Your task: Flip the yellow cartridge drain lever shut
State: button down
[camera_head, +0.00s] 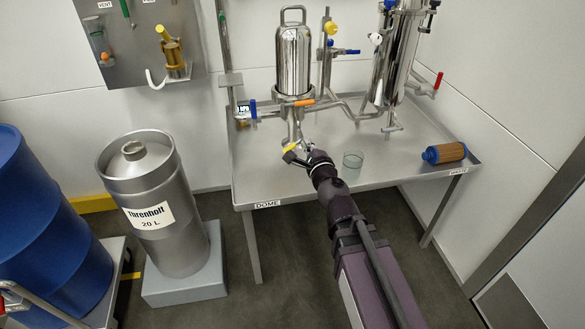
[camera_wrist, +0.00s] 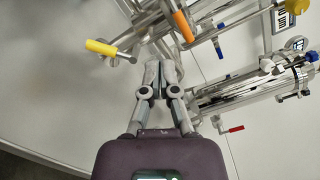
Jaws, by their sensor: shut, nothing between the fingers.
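A yellow lever (camera_head: 290,147) sticks out to the left from the drain pipework below the domed steel housing (camera_head: 293,60). In the wrist view the yellow lever (camera_wrist: 102,47) lies left of my fingertips, its steel stem running right to the pipe. My gripper (camera_head: 296,157) is at the front of the table, just below this lever in the head view. In the wrist view my gripper (camera_wrist: 160,70) has its fingers together and empty, with a gap between them and the lever. Whether a fingertip touches the pipework is hidden.
An orange lever (camera_head: 304,103) sits above, at the housing's base. A glass beaker (camera_head: 352,165) stands right of my gripper; a blue-ended cartridge (camera_head: 444,153) lies farther right on the table (camera_head: 405,172). A second steel column (camera_head: 400,55) with a red lever (camera_head: 438,80) stands at right.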

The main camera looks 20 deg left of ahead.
jog(key=f+m+h+b, duration=0.1)
jog(key=f+m+b, duration=0.1)
jog(key=f, duration=0.1)
jog(key=a+f+m+b, duration=0.1)
jog(key=f+m+b, duration=0.1)
jog(key=f, duration=0.1)
jog(key=s+a+f+m+h+b, duration=0.1)
jog(key=f+b, duration=0.1)
jog(key=f, duration=0.1)
jog(key=shift+f+m+h, duration=0.2)
jog(key=shift+m+h, duration=0.1)
jog(key=shift+m, duration=0.1)
jog(key=shift+s+a+f+m+b, duration=0.2)
jog(key=shift+f+m+b, duration=0.15)
jog(key=shift+f, duration=0.2)
jog(key=shift+h, duration=0.3)
jog(key=shift+w, duration=0.1)
jog(key=shift+b+x, duration=0.5)
jog(key=shift+x, duration=4.4)
jog(key=shift+a+r, duration=0.1)
jog(key=shift+a, duration=0.05)
jog(key=shift+a, duration=0.1)
jog(key=shift+r, duration=0.1)
